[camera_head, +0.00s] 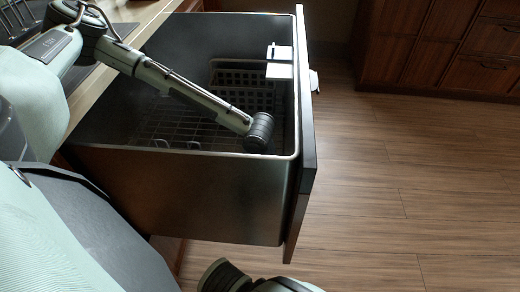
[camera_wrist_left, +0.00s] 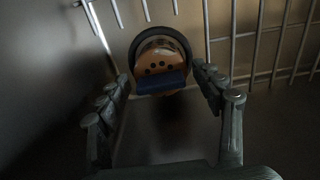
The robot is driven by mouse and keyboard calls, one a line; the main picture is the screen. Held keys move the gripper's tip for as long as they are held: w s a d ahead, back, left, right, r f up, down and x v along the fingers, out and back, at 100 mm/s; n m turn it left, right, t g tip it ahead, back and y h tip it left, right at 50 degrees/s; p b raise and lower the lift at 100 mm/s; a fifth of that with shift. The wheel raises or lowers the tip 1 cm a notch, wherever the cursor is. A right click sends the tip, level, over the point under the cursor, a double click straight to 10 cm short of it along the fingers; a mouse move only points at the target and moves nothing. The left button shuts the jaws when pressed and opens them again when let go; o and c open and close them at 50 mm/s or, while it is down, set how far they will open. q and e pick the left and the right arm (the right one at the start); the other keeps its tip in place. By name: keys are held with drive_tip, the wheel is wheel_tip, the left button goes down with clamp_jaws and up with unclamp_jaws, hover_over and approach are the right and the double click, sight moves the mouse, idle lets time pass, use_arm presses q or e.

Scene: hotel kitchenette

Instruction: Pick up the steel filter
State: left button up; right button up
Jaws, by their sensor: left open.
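In the left wrist view, a round thing with a grey rim, an orange-brown face with several dark holes and a blue block at its lower edge (camera_wrist_left: 160,55) lies ahead; I take it for the steel filter. My left gripper (camera_wrist_left: 161,80) is open, with one finger on each side of the round thing. I cannot tell whether they touch it. In the head view my left arm reaches down into the open drawer, and its gripper and the filter are hidden there.
The dark open drawer (camera_head: 200,205) holds a wire rack (camera_head: 190,122) and a light basket (camera_head: 230,80). Its side walls and front panel (camera_head: 307,150) stand around my left arm. In the wrist view, rack wires (camera_wrist_left: 260,45) run behind the round thing. Wooden floor (camera_head: 420,190) is clear at right.

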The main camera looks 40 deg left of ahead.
use_arm(q)
drive_tip(key=shift+f, duration=0.7)
drive_tip(key=c, duration=1)
drive_tip(key=shift+r, duration=0.15)
